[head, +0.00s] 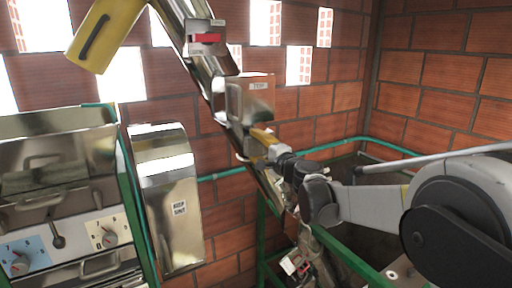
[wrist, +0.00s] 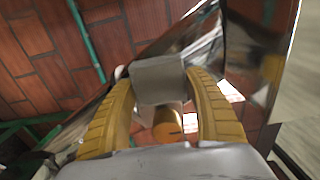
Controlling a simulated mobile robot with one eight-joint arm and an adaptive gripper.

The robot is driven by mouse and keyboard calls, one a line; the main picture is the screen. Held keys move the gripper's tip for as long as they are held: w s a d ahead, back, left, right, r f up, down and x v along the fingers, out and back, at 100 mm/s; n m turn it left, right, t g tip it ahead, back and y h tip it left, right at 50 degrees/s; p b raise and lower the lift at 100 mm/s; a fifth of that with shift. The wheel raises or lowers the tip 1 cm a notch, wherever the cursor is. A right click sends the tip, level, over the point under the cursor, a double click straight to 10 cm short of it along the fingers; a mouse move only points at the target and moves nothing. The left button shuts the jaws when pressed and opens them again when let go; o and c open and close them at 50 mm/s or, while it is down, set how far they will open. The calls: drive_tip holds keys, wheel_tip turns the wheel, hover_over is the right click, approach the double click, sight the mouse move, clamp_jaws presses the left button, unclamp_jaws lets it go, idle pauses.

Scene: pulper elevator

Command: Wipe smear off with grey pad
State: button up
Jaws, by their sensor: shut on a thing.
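The grey pad (wrist: 158,80) is a plain block between the yellow fingertips in the wrist view. My gripper (wrist: 160,85) is shut on it. In the head view my gripper (head: 262,138) is just below a metal box (head: 250,100) on the slanted elevator tube (head: 205,62), and the pad is hard to make out there. I cannot tell whether the pad touches the metal. No smear can be clearly seen in either view.
A red switch (head: 207,38) sits higher on the tube, near a yellow spout (head: 104,32). A shiny panel (head: 168,200) and a control cabinet (head: 60,165) stand at left. A green frame (head: 345,252) and teal pipe (head: 222,173) lie near my arm.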

drive_tip(key=shift+s+a+f+b, duration=0.1)
drive_tip(key=shift+a+f+b, duration=0.05)
drive_tip(key=shift+f+b, duration=0.35)
drive_tip(key=shift+s+a+f+b, duration=0.15)
drive_tip(key=shift+f+b, duration=0.1)
drive_tip(key=shift+f, duration=0.3)
drive_tip(key=shift+w+d+r+p, duration=0.2)
drive_tip(key=shift+r+p, duration=0.15)
drive_tip(key=shift+r, duration=0.25)
drive_tip(key=shift+w+d+r+p, duration=0.15)
drive_tip(key=shift+r+p, duration=0.15)
drive_tip(key=shift+r, duration=0.3)
drive_tip(key=shift+f+b, duration=1.15)
drive_tip(key=shift+b, duration=0.15)
drive_tip(key=shift+s+r+p, duration=0.1)
drive_tip(key=shift+r+p, duration=0.55)
drive_tip(key=shift+r, duration=0.5)
drive_tip(key=shift+f+b, duration=0.55)
drive_tip(key=shift+f, duration=0.05)
drive_tip(key=shift+v, duration=2.35)
